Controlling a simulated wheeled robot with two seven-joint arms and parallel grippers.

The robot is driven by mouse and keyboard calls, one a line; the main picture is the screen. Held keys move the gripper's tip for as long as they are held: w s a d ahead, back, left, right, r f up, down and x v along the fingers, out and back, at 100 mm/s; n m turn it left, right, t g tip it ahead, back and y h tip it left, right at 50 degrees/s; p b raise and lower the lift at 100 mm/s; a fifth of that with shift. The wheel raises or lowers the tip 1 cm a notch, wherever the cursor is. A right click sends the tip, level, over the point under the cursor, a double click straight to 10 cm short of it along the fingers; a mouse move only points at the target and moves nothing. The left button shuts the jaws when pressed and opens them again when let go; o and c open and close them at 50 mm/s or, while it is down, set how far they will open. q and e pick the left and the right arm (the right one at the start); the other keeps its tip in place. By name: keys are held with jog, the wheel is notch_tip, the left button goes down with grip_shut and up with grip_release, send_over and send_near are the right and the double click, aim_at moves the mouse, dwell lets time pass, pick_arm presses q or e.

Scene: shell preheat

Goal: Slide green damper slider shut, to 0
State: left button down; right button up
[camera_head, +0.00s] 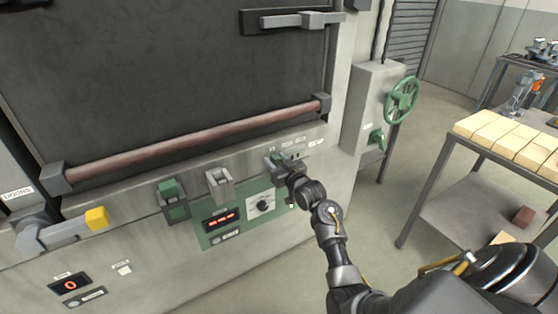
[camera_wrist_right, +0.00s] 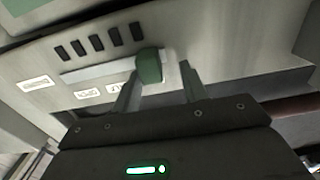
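The green damper slider (camera_wrist_right: 149,67) is a rounded knob at the right end of a pale straight track (camera_wrist_right: 98,73) in the right wrist view. In the head view its green top (camera_head: 275,160) shows by my right gripper (camera_head: 284,164), which hides part of it. In the wrist view, my right gripper's two fingers (camera_wrist_right: 158,82) stand apart with the knob in the gap, closer to the left finger. I cannot tell whether that finger touches it. Small white labels (camera_wrist_right: 87,93) line the track; their print is unreadable. My left gripper is not in view.
A reddish bar (camera_head: 200,137) crosses the dark oven door above the panel. A green handwheel (camera_head: 401,100) and a table of pale blocks (camera_head: 510,140) are right.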

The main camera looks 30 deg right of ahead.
jog(key=shift+d, duration=0.2)
jog(key=shift+s, duration=0.25)
jog(key=s+b, duration=0.1)
jog(key=s, duration=0.9)
jog(key=shift+s+a, duration=0.2)
jog(key=shift+r, duration=0.1)
